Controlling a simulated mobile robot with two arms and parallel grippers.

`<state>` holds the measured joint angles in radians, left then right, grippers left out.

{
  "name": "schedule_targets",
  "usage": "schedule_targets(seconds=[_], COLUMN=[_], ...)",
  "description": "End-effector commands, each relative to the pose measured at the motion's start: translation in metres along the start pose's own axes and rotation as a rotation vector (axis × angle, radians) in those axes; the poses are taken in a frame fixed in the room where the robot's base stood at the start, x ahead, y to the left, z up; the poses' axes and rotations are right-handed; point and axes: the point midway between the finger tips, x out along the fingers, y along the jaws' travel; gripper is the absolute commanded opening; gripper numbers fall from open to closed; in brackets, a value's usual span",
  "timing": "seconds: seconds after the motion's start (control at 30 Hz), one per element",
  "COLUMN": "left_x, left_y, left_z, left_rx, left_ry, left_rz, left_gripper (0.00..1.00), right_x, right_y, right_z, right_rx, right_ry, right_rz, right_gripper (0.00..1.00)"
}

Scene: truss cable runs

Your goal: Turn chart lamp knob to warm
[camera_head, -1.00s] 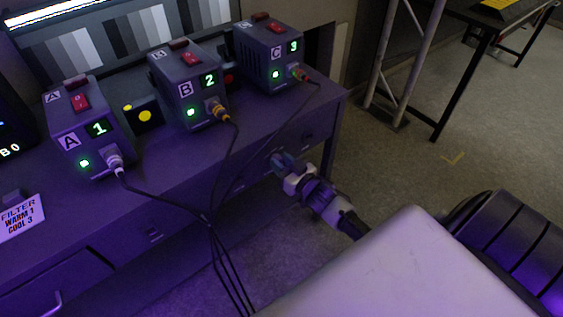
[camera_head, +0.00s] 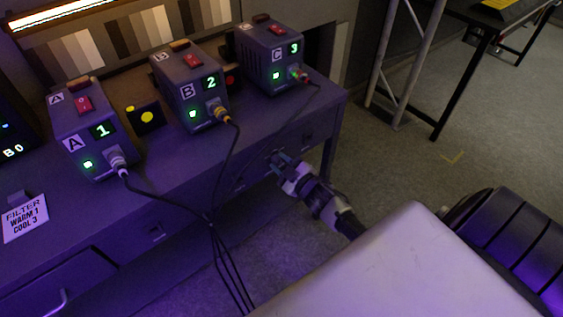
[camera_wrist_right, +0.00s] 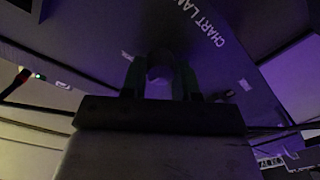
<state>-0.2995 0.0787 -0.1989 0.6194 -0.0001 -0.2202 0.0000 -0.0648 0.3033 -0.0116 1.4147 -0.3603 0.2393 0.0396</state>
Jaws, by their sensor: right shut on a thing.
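The chart lamp knob (camera_wrist_right: 160,66) is a dark rounded shape between my right fingers in the right wrist view, on a panel marked with a partly cut-off "CHART LA" label (camera_wrist_right: 207,24). My right gripper (camera_head: 278,158) is shut on the knob at the front face of the desk (camera_head: 180,165); its fingers also show in the wrist view (camera_wrist_right: 160,80). In the head view the fingers largely hide the knob. The chart lamp (camera_head: 75,14) at the top left glows warm, and the striped chart (camera_head: 130,35) below it looks brownish. My left gripper is out of view.
Boxes A (camera_head: 88,135), B (camera_head: 190,90) and C (camera_head: 268,60) stand on the desk with cables hanging over its front edge. A filter card (camera_head: 24,218) reads warm 1, cool 3. A metal truss leg (camera_head: 410,60) stands right; floor between is clear.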

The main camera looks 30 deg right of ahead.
Motion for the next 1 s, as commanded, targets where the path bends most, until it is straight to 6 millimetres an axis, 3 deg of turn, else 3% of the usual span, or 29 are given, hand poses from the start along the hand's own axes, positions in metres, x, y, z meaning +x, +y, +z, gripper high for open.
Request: schedule_targets(seconds=[0.37, 0.87, 0.9, 1.0], left_x=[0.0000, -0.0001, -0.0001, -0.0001], left_y=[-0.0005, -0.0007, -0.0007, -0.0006], left_z=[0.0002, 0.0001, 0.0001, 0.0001], left_rx=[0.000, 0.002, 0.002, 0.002], left_ry=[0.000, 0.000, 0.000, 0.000], left_rz=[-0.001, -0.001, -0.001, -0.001], left_gripper=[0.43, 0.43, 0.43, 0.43], right_x=[-0.0002, -0.0003, -0.0003, -0.0003], right_y=[-0.0010, -0.0013, -0.0013, -0.0013], right_z=[-0.0001, 0.0000, 0.0000, 0.0000], right_rx=[-0.154, -0.174, -0.174, -0.173], right_ry=[-0.006, -0.007, -0.007, -0.007], right_rz=[0.000, -0.001, -0.001, 0.000], right_gripper=[0.06, 0.06, 0.31, 0.47])
